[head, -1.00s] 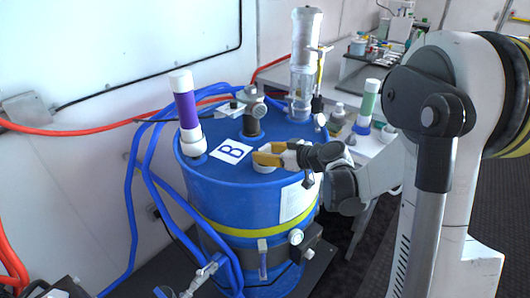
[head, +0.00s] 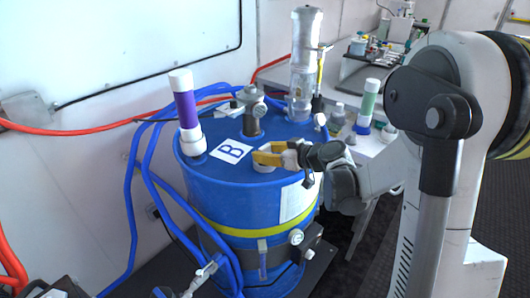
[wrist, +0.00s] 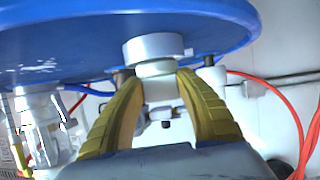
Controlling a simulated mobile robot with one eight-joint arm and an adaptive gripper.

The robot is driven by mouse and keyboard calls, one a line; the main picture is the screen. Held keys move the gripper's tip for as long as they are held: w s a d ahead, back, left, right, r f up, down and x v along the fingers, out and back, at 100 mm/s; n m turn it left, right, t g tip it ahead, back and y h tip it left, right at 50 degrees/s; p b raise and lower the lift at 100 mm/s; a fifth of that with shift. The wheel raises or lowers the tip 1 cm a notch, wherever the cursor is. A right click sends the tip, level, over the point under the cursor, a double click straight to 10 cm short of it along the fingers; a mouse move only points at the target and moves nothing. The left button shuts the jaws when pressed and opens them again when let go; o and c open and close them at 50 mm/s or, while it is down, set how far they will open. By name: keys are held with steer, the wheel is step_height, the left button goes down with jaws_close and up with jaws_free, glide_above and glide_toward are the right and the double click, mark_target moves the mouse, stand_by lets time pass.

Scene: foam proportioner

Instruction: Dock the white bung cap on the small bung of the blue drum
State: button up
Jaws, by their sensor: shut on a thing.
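The blue drum (head: 215,182) stands upright in the head view, with a white label marked B (head: 230,151) on its lid. My gripper (head: 266,155) has yellow fingers and is low over the front right of the lid. The white bung cap (head: 264,168) shows just below the fingertips. In the wrist view the fingers (wrist: 156,75) are shut on the narrower part of the white cap (wrist: 153,46). Its wider part lies against the blue lid (wrist: 70,40) or very close to it; I cannot tell which. The small bung is hidden.
A purple-and-white column (head: 186,110) stands at the lid's left, a grey fitting (head: 252,108) at its back and a clear cylinder (head: 303,60) behind. Blue hoses (head: 135,190) run down the left side.

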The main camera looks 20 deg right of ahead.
steer(key=shift+f+b, duration=0.6)
steer(key=shift+f, duration=0.05)
steer(key=o, duration=0.8)
steer(key=shift+o, duration=0.2)
steer(key=shift+p+v, duration=1.5)
steer(key=shift+v, duration=4.05)
